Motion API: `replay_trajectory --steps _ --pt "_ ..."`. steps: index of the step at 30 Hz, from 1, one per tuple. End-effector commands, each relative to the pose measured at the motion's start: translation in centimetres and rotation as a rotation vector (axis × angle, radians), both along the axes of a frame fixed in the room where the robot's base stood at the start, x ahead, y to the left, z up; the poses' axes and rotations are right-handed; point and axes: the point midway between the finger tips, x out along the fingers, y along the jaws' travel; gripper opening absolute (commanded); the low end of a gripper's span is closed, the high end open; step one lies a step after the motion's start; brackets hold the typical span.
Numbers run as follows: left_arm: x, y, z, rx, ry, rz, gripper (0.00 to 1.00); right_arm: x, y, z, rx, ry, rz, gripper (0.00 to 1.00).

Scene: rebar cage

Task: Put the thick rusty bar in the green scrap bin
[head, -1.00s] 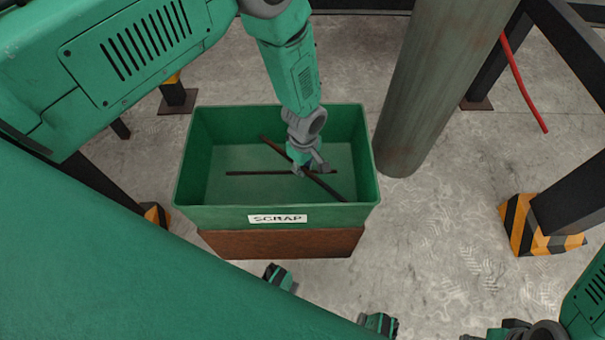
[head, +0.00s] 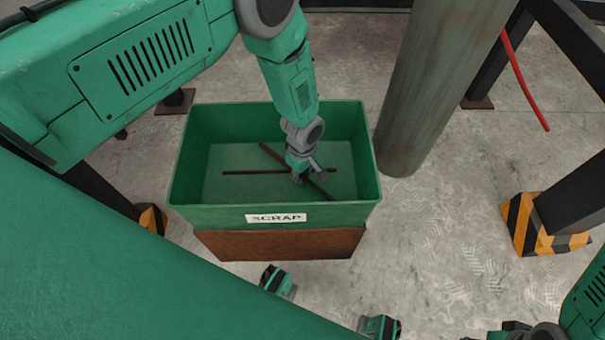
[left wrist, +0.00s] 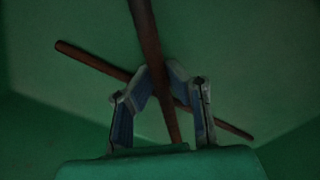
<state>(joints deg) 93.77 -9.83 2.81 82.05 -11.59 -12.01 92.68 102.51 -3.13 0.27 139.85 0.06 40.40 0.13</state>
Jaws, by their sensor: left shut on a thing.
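The green scrap bin (head: 230,216), labelled SCRAP, stands open on a brown block in the middle of the head view. My left gripper (head: 303,174) reaches down inside the bin. Its fingers, also seen in the left wrist view (left wrist: 165,105), are shut on a rusty bar (left wrist: 147,35), which slants across the bin in the head view (head: 272,153). A second, thinner-looking rusty bar (head: 245,172) lies on the bin floor and crosses behind the held bar in the left wrist view (left wrist: 85,57). Whether the held bar touches the floor is unclear. My right gripper (head: 512,329) is partly cut off at lower right.
A thick grey-green column (head: 430,90) stands just right of the bin. Dark posts with striped yellow-black feet (head: 540,225) stand farther right, and a red bar (head: 525,80) hangs behind. The concrete floor between bin and right post is clear.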

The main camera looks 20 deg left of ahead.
Motion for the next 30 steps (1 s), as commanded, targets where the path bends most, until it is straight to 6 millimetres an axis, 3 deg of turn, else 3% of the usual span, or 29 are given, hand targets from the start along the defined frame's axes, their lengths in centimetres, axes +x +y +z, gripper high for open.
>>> replay_trajectory --steps 1,2,14,17,30 --pt "0.0 0.0 0.1 0.000 -0.001 0.000 0.20 0.0 0.0 0.0 0.000 0.000 0.000 0.40" --pt "0.0 0.0 0.1 0.000 -0.001 0.000 0.31 0.0 0.0 0.1 0.000 0.000 0.000 0.40" --pt "0.0 0.0 0.6 0.000 0.000 -0.002 0.31 0.0 0.0 0.5 0.000 0.000 0.000 0.40" --pt "0.1 0.0 1.8 -0.001 -0.001 0.000 0.31 0.0 0.0 1.4 0.000 0.000 0.000 0.40" --pt "0.2 -0.1 11.2 0.001 -0.001 -0.001 0.31 0.0 0.0 5.0 0.000 0.000 0.000 0.40"
